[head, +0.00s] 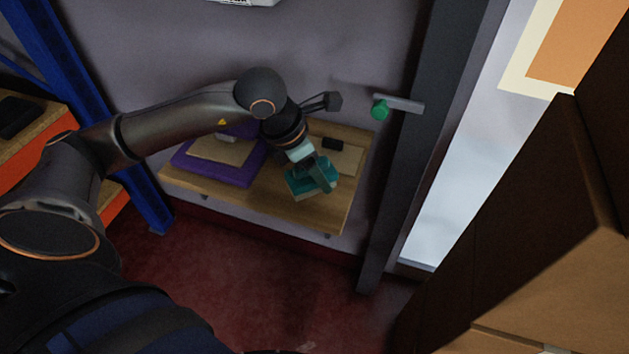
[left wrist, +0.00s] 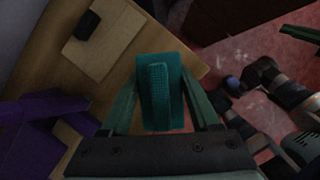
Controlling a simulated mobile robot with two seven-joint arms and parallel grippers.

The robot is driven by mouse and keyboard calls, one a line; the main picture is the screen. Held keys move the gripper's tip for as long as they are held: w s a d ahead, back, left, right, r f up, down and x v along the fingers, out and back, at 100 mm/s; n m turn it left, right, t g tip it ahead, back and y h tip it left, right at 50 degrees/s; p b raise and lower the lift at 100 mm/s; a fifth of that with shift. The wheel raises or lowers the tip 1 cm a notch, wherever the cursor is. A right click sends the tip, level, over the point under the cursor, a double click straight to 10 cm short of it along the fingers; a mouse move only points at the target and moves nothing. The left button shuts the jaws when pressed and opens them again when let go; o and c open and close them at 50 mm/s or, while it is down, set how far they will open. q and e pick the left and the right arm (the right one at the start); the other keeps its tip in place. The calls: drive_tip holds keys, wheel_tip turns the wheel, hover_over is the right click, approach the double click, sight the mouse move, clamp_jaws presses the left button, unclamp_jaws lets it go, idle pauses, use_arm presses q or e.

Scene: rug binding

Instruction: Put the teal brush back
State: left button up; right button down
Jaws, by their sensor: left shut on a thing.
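The teal brush (head: 300,183) is in my left gripper (head: 322,172), over the front right part of the wooden shelf (head: 240,198). In the left wrist view the teal brush (left wrist: 161,95) sits between the two fingers of the left gripper (left wrist: 161,108), which is shut on it. I cannot tell whether the brush touches the shelf. A pale board with a small black block (head: 333,144) lies at the shelf's back right; the block also shows in the left wrist view (left wrist: 87,25).
A purple tray (head: 205,176) with a pale inner panel takes up the shelf's left side, partly behind my arm. A dark post (head: 392,200) and a green-ended handle (head: 380,110) stand to the right. A blue upright (head: 100,120) stands at left. Red floor lies below.

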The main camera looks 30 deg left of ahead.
sight(291, 173)
use_arm(q)
drive_tip(key=shift+w+a+f, duration=0.25)
drive_tip(key=shift+a+f, duration=0.05)
drive_tip(key=shift+f, duration=0.1)
drive_tip(key=shift+w+a+f, duration=0.1)
drive_tip(key=shift+f, duration=0.85)
drive_tip(key=shift+w+a+f, duration=0.1)
drive_tip(key=shift+f, duration=0.8)
drive_tip(key=shift+f, duration=0.1)
drive_tip(key=o, duration=1.2)
drive_tip(key=shift+b, duration=0.3)
drive_tip(key=shift+r, duration=0.2)
drive_tip(key=p+v, duration=0.1)
drive_tip(key=v, duration=1)
drive_tip(key=shift+s+r, duration=0.15)
drive_tip(key=shift+r, duration=0.2)
drive_tip(key=shift+a, duration=0.1)
